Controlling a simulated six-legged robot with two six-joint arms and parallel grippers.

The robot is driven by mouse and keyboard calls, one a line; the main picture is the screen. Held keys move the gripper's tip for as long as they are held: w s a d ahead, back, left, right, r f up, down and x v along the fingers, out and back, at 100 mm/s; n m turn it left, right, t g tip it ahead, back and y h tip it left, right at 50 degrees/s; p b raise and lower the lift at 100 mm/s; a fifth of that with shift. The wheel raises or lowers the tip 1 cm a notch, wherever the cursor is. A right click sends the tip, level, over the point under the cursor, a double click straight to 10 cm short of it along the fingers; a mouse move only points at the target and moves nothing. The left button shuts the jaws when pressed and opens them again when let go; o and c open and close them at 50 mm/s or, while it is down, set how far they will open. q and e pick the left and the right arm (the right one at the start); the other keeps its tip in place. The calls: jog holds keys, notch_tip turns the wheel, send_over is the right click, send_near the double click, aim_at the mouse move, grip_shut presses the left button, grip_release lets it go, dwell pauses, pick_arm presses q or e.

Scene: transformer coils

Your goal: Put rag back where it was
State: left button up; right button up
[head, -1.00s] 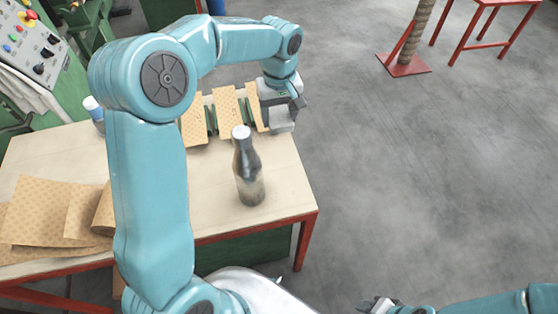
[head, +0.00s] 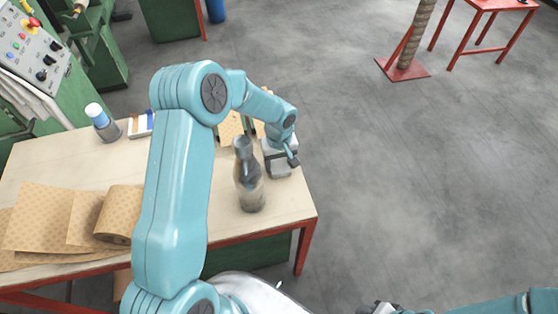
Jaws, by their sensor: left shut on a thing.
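My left gripper (head: 280,168) is above the right part of the workbench, just behind and to the right of a metal bottle. It is shut on a small pale grey thing that looks like the rag, mostly hidden by the gripper; its outline is hard to make out. My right gripper (head: 378,307) shows only in part at the bottom edge, and its jaws cannot be read. No other rag can be made out on the bench.
The metal bottle (head: 249,188) stands close to the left gripper. Coil strips (head: 232,130) lie behind it. Brown patterned sheets and a roll (head: 120,215) lie at left. A blue-grey bottle (head: 103,122) and a small box (head: 141,124) stand at the back of the workbench (head: 60,160).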

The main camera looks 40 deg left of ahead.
pick_arm(q)
jog(key=shift+s+r, duration=0.1)
jog(key=shift+s, duration=0.05)
jog(key=o, duration=0.9)
jog(key=shift+f, duration=0.2)
jog(key=shift+o, duration=0.2)
jog(key=shift+r, duration=0.1)
